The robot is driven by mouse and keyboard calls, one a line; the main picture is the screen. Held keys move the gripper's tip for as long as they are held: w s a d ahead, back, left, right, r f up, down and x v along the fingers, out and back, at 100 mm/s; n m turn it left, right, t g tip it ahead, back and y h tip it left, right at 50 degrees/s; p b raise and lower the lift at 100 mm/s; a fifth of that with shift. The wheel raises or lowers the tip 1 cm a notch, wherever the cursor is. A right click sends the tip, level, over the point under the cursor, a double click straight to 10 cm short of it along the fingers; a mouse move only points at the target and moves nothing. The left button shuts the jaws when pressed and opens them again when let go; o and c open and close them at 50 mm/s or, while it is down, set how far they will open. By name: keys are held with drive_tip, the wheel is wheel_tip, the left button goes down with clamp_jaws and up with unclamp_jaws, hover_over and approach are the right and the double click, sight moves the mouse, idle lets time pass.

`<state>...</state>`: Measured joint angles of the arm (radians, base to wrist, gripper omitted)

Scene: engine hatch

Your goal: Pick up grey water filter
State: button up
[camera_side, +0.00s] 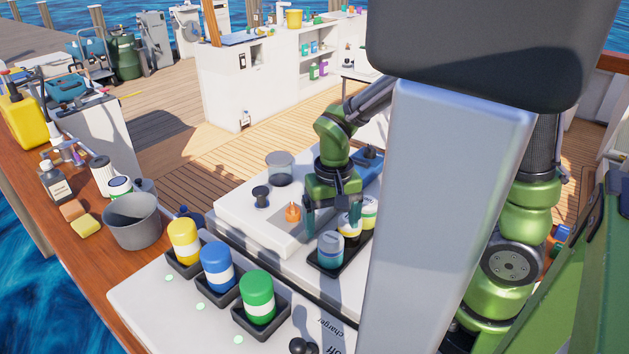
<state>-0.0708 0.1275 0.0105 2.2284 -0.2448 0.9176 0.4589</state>
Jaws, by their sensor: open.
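A grey filter with a bluish band (330,251) stands upright at the near end of a black tray (325,268) on the white hatch surface. My gripper (332,218) is open, with its fingers pointing down. In the picture it sits just above and behind the grey filter, and nothing shows between its fingers. Its height over the filter and any contact are hard to tell. Behind the grey filter, a filter with a dark lower part (349,228) and a white and yellow-green one (369,212) stand in the same tray, the former partly covered by my gripper.
Yellow (184,240), blue (216,267) and green (257,297) filters stand in black holders at the front. An orange knob (293,212), a black knob (261,196) and a clear container (280,167) are left of my gripper. A grey bucket (131,221) stands farther left. My arm blocks the right side.

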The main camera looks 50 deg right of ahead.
sight(331, 237)
drive_tip(key=shift+f, duration=3.15)
drive_tip(key=shift+c, duration=0.5)
drive_tip(key=c, duration=1.2)
